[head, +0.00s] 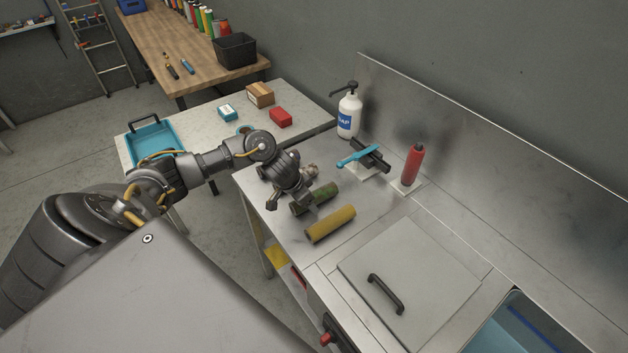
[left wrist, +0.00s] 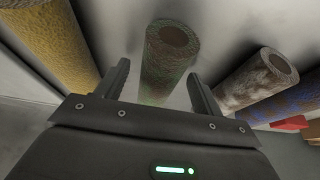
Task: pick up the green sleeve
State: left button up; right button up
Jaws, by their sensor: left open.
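The green sleeve (head: 319,198), a dark, worn tube, lies on the steel counter behind the yellow sleeve (head: 330,224). My left gripper (head: 290,203) is over the counter at the green sleeve's left end and hides part of it. In the left wrist view the green sleeve (left wrist: 167,65) shows between the two open fingers of the left gripper (left wrist: 158,70), with its hollow end visible. I cannot tell whether the fingers touch it. The yellow sleeve (left wrist: 52,42) is left of the fingers there. My right gripper is not in view.
A brown-grey sleeve (left wrist: 255,78) and a blue-brown sleeve (left wrist: 300,98) lie close to the right finger. Farther back on the counter are a soap bottle (head: 348,113), a blue-handled tool (head: 357,154) and a red bottle (head: 413,165). A lid with a handle (head: 415,270) is in front.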

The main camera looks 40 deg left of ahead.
pick_arm(q)
jog(key=shift+f, duration=0.1)
jog(key=c, duration=1.1)
jog(key=shift+w+r, duration=0.1)
jog(key=shift+r, duration=0.7)
jog(key=s+d+r+p, duration=0.6)
jog(key=s+d+r, duration=0.3)
jog(key=s+r, duration=0.25)
jog(key=w+d+r+m+b, duration=0.1)
jog(key=d+m+b, duration=0.1)
jog(key=b, duration=0.1)
jog(key=w+d+r+m+g+h+b, duration=0.1)
jog(key=w+d+m+b, duration=0.1)
jog(key=d+b, duration=0.1)
jog(key=w+d+r+m+h+b, duration=0.1)
jog(key=d+m+b, duration=0.1)
jog(key=b, duration=0.3)
jog(key=shift+w+d+m+g, duration=0.3)
jog(key=shift+d+m, duration=0.1)
jog(key=shift+m, duration=0.1)
